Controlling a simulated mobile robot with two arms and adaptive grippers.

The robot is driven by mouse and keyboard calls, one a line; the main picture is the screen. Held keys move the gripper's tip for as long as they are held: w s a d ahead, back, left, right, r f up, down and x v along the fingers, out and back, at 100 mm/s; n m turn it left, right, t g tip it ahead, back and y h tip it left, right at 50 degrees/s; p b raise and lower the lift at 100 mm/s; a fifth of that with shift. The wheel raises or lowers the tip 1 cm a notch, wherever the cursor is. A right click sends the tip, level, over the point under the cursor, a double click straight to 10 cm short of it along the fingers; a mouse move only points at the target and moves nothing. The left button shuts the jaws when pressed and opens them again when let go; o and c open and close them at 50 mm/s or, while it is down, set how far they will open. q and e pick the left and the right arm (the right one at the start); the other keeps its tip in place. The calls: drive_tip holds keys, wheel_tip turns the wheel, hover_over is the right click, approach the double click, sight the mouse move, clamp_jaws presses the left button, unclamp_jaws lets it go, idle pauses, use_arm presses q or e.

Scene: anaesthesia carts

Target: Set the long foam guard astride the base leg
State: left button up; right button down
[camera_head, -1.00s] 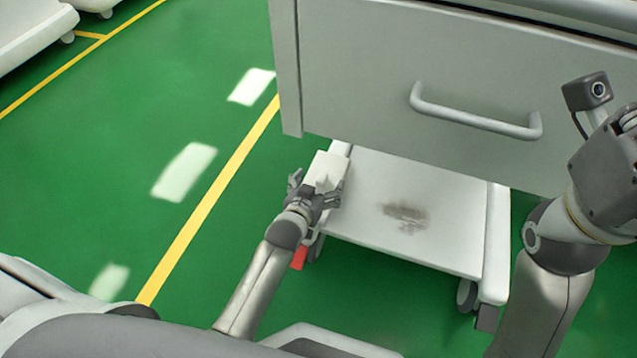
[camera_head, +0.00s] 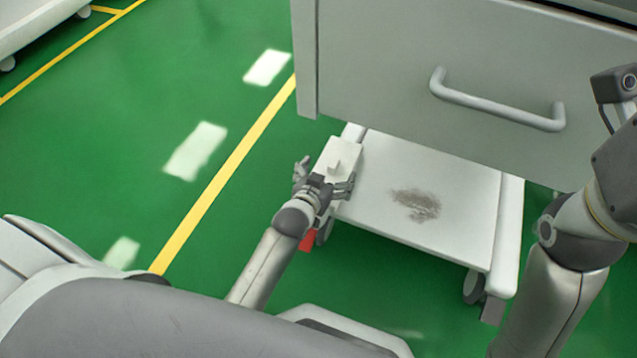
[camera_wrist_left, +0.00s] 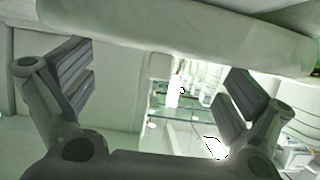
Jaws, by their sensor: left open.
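A long pale shape, which I cannot identify surely, crosses the top. My right gripper is out of view.
The cart's drawer front with a handle (camera_head: 497,110) overhangs the white base shelf (camera_head: 455,180), which has a dark smudge. The right base leg (camera_head: 508,235) ends at a caster. A red piece (camera_head: 309,240) shows below my left gripper. Green floor lies open at left.

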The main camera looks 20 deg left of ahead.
use_arm(q)
drive_tip(key=v, duration=1)
drive_tip(key=shift+s+r, duration=0.2)
drive_tip(key=shift+r, duration=0.25)
